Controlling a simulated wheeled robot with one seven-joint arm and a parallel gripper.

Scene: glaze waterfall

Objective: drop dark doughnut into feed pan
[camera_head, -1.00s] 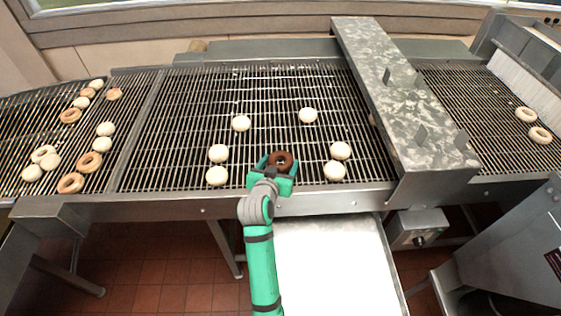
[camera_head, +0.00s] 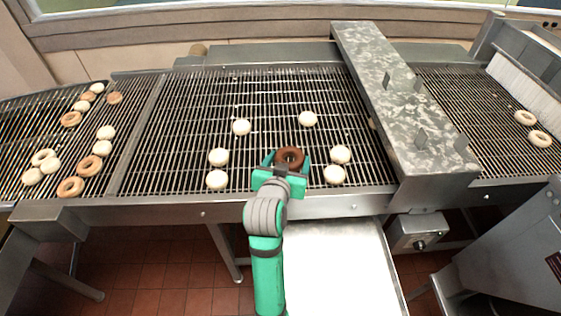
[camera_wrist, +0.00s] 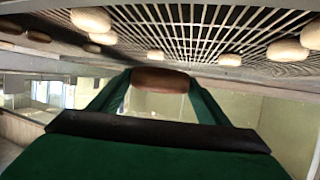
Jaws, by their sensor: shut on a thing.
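The dark brown doughnut (camera_head: 290,155) is held between the green fingers of my gripper (camera_head: 287,160), over the front part of the wire rack in the head view. In the wrist view the dark doughnut (camera_wrist: 160,80) sits between the two fingertips (camera_wrist: 160,88), which are shut on its sides. The feed pan cannot be told for certain; a pale, flat tray (camera_head: 335,262) lies below the front edge of the rack, partly behind my arm.
The wire rack (camera_head: 180,120) bears several pale doughnuts, some close to my gripper on both sides. A mottled metal bridge (camera_head: 400,100) crosses the rack at the right. A control box (camera_head: 418,230) hangs under the front rail.

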